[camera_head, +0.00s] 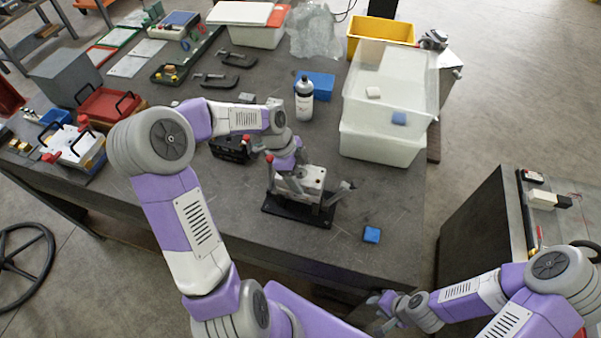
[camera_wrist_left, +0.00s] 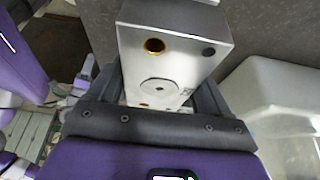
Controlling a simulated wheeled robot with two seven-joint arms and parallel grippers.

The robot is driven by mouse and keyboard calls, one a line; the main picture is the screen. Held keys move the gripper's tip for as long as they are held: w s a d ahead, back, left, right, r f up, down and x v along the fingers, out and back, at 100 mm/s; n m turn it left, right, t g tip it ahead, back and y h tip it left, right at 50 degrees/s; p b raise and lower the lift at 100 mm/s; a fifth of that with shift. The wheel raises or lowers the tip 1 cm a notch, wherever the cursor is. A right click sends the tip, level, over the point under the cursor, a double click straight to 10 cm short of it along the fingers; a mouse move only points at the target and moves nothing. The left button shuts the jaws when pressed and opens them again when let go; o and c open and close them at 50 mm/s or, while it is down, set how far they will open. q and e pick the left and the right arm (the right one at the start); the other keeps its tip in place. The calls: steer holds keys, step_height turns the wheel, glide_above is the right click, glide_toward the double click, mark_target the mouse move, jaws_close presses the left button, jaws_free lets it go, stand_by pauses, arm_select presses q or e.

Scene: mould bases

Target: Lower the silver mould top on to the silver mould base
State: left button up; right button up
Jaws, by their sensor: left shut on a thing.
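My left gripper (camera_head: 291,187) is shut on a silver block, the silver mould top (camera_head: 313,179), over the right part of the table. In the left wrist view the silver mould top (camera_wrist_left: 165,70) sits between the two dark fingers of the left gripper (camera_wrist_left: 160,95); a brass-ringed hole, a dark hole and a round disc show on its face. A black plate (camera_head: 272,207) lies below it in the head view. The silver mould base cannot be told apart there, and any gap beneath is hidden. My right gripper (camera_head: 382,304) is small, near the table's front edge; its jaws are unclear.
A bottle (camera_head: 304,103) and stacked whitish bins (camera_head: 382,148) stand behind. A dark mould block (camera_head: 231,149) is to the left.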

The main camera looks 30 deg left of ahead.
arm_select(q)
steer(key=o, duration=1.7)
steer(key=v, duration=0.7)
steer(key=shift+a+r, duration=0.15)
steer(key=shift+r, duration=0.15)
